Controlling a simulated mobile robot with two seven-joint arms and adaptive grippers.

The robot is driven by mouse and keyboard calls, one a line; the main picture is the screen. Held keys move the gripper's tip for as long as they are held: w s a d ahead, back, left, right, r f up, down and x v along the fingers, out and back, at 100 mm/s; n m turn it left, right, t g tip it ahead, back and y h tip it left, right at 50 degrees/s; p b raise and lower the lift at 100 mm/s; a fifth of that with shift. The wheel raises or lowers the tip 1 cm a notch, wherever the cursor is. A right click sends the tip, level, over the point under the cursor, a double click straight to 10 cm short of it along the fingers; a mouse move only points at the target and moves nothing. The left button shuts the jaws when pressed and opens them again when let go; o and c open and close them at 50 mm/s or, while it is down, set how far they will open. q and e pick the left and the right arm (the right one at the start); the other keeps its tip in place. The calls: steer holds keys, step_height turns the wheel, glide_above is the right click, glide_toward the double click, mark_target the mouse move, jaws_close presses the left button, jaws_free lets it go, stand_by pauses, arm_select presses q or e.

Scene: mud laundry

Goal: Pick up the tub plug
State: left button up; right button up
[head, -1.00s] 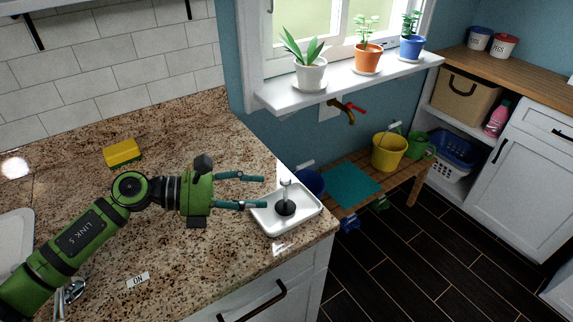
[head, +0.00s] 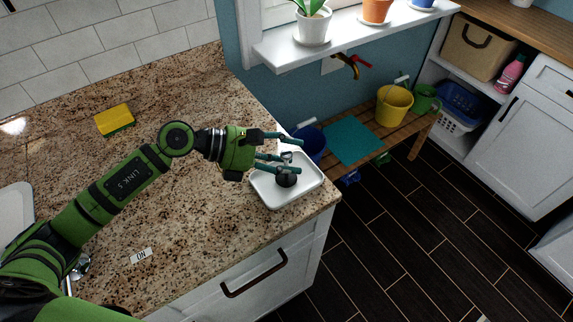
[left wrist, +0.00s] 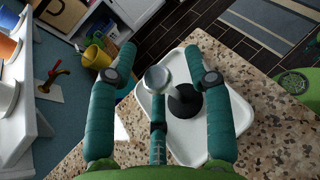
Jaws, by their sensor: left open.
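The tub plug (head: 286,180) is black with a pale metal top. It stands in a white tray (head: 272,200) at the counter's right corner. In the left wrist view the plug (left wrist: 184,101) shows as a dark disc, its round metal top (left wrist: 157,79) between my fingers. My left gripper (head: 299,156) is open, its teal fingers reaching over the tray around the plug's top. I cannot tell whether they touch it. A finger hides part of the plug in the head view. My right gripper is not in view.
A yellow and green sponge (head: 115,119) lies on the speckled counter (head: 130,185). Beyond the counter's right edge stand a blue bucket (head: 311,143) and a wooden bench (head: 397,143) with a yellow bucket (head: 394,105). The windowsill (head: 350,42) is above. Open floor lies to the right.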

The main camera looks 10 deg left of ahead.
arm_select(q)
jaws_close()
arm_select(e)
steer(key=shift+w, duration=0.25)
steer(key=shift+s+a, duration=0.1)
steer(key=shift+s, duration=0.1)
arm_select(q)
steer(key=shift+r, duration=0.1)
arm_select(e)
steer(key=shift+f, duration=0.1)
